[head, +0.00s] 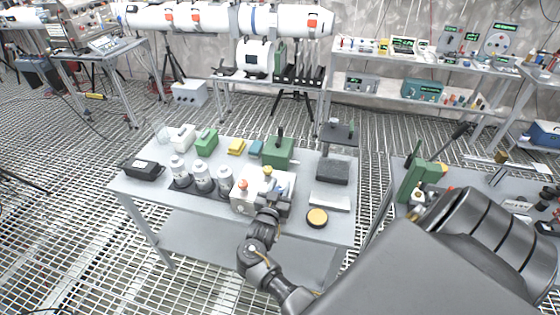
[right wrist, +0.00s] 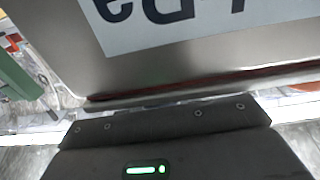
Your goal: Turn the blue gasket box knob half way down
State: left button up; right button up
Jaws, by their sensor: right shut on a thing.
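A pale box (head: 244,204) stands near the front edge of the middle table. An orange-red knob (head: 243,185) and a yellow knob (head: 267,170) rise from its top. My right gripper (head: 272,203) is shut at its front right side. The right wrist view shows a metallic box face (right wrist: 190,65) close ahead, with a printed label upside down and a dark red strip along its edge. The fingertips are hidden, so which part they grip is unclear. I cannot make out any blue gasket or its knob. A small teal block (head: 256,147) sits farther back. My left gripper is out of view.
Several grey-white canisters (head: 202,178) stand left of the pale box. A green box (head: 279,152) stands behind it. A round yellow-topped disc (head: 317,216) and a dark grey block (head: 332,171) lie to the right. A black case (head: 142,168) is at the table's left end.

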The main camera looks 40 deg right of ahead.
jog(key=shift+d+r, duration=0.1)
jog(key=shift+r, duration=0.05)
jog(key=o, duration=1)
